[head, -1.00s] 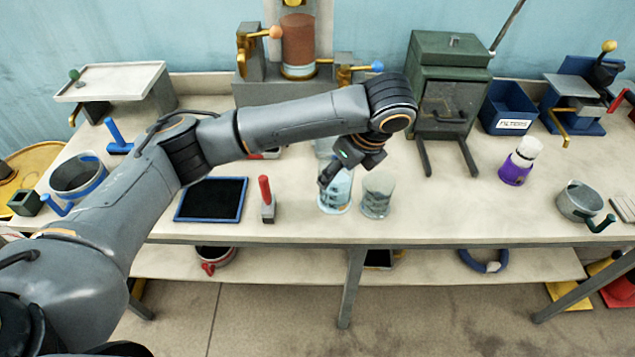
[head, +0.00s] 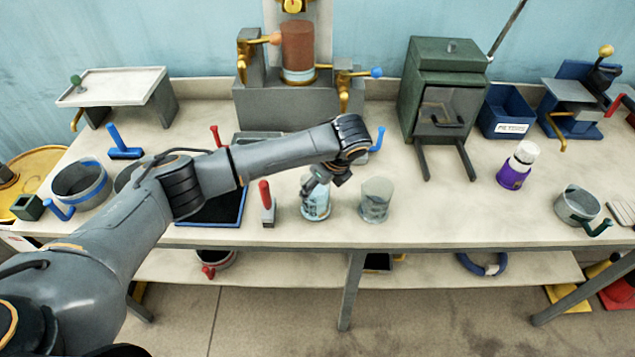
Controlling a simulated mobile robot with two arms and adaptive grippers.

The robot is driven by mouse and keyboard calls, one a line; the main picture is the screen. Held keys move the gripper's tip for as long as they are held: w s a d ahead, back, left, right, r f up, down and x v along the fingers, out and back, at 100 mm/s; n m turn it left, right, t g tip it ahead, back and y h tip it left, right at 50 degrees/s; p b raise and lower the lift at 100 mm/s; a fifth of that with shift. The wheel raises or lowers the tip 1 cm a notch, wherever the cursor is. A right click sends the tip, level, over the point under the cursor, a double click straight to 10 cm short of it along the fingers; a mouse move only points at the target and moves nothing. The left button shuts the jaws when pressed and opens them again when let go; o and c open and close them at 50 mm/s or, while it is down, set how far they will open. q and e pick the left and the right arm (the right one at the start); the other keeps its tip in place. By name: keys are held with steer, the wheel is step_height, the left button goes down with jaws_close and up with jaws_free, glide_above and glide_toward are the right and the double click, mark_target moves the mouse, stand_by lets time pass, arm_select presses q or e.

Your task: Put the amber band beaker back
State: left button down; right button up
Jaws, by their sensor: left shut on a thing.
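The amber band beaker (head: 316,207) is a clear glass near the bench's front edge, right of the red-handled block. An amber trace shows low on it. My left gripper (head: 314,186) is shut on it from above, hiding part of its rim. I cannot tell whether its base touches the bench. A second clear beaker (head: 376,200) stands upright to its right, apart from it. My right gripper is not in view.
The red-handled block (head: 267,210) stands close on the left, beside a black tray with a blue rim (head: 213,224). A purple-banded bottle (head: 515,167) and a grey pot (head: 577,204) stand to the right. The bench (head: 450,210) is clear right of the second beaker.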

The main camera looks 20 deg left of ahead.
arm_select(q)
steer(key=shift+c, duration=1.9)
jaws_free()
steer(key=b+v, duration=0.1)
steer(key=v, duration=1.1)
